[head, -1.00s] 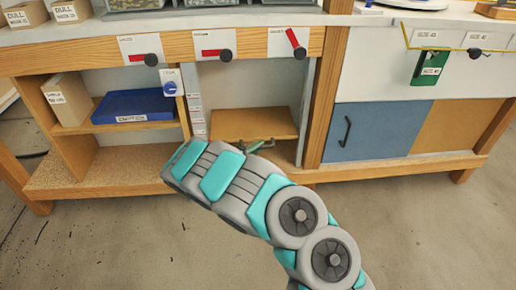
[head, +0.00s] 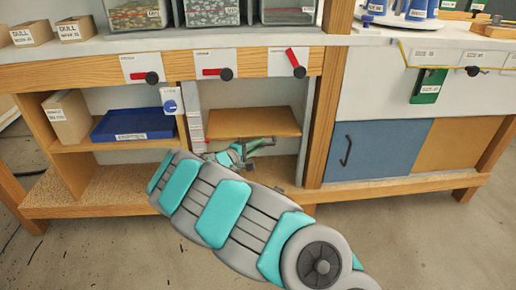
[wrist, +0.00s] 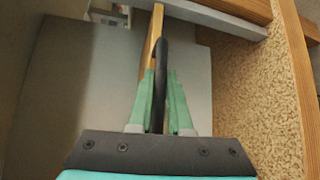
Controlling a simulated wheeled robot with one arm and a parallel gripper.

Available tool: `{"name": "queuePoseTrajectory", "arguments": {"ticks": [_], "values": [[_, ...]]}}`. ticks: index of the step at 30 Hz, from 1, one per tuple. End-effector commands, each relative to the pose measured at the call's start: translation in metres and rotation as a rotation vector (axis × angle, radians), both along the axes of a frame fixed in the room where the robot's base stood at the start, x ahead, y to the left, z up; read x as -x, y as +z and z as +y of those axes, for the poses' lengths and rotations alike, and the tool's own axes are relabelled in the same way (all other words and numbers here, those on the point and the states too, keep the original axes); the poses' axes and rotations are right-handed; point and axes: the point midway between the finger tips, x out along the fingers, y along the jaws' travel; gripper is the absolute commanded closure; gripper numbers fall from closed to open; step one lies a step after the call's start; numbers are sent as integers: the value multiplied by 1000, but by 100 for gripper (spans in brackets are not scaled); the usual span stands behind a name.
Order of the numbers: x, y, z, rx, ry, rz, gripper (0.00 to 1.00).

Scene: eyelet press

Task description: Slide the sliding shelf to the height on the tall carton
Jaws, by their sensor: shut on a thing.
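The sliding shelf (head: 255,122) is a wooden board in the open middle bay, level in the head view. Its edge also shows in the wrist view (wrist: 151,45). My gripper (head: 262,145) is at the shelf's front, just below its edge. In the wrist view its green fingers (wrist: 160,85) are shut on the dark handle (wrist: 160,52) at the shelf edge. The tall carton (head: 67,118) is tan with a white label and stands upright in the left bay. Its label is too small to read. A strip with several small labels (head: 196,130) runs up the bay's left side.
A white plate with a blue knob (head: 170,106) is on the post left of the bay. A blue tray (head: 135,124) lies on the fixed left shelf. Red levers (head: 217,72) line the bench front above. A blue door (head: 375,150) is to the right.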

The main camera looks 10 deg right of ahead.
Motion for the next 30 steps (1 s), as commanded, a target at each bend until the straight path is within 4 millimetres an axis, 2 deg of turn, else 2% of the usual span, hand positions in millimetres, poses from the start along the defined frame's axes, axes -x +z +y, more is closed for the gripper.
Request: {"name": "queuePoseTrajectory", "arguments": {"ticks": [2,3,10,20,30], "values": [[0,2,0,3,-1,-3,100],[0,2,0,2,0,-3,79],[0,1,0,2,0,-1,53],[2,1,4,2,2,-1,53],[35,7,43,2,3,0,53]]}}
